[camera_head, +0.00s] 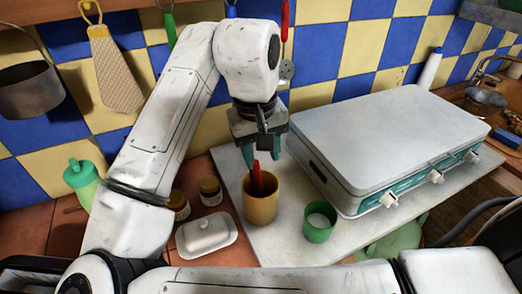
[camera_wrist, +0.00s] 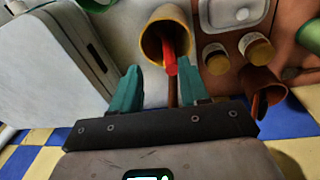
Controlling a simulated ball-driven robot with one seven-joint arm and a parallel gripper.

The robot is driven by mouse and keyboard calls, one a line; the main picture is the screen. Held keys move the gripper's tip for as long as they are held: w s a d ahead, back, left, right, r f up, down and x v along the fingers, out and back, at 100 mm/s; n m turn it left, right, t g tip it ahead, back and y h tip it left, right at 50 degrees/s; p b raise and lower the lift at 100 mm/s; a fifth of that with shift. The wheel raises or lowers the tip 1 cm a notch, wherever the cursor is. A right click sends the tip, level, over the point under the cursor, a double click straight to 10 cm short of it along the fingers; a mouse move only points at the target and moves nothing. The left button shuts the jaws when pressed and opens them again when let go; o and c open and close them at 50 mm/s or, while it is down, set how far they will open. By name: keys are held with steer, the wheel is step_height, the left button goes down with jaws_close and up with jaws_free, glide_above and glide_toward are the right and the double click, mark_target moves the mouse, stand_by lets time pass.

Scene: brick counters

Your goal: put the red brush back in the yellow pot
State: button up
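The yellow pot (camera_head: 261,208) stands upright on the pale board, left of the big white box. The red brush (camera_head: 256,178) is in the pot, with its red part rising above the rim. My gripper (camera_head: 262,158) is above the pot, pointing down, with its teal fingers apart. In the wrist view the gripper (camera_wrist: 160,82) is open, and the pot (camera_wrist: 166,11) lies beyond the fingertips. The brush (camera_wrist: 170,52) leans out of the pot toward the gap, nearer the right finger. The brush's lower end is hidden inside the pot.
A green cup (camera_head: 319,230) stands right of the pot. A white lidded dish (camera_head: 207,236) and two small jars (camera_head: 210,190) are left. A white box with teal trim (camera_head: 385,135) fills the right side. A tiled wall with hanging utensils is behind.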

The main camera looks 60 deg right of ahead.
steer(key=shift+r, duration=0.1)
step_height(320, 180, up, 11)
steer(key=a, duration=0.1)
steer(key=shift+f+p, duration=0.2)
steer(key=shift+p, duration=0.1)
steer(key=shift+w+a, duration=0.1)
stand_by(0.8)
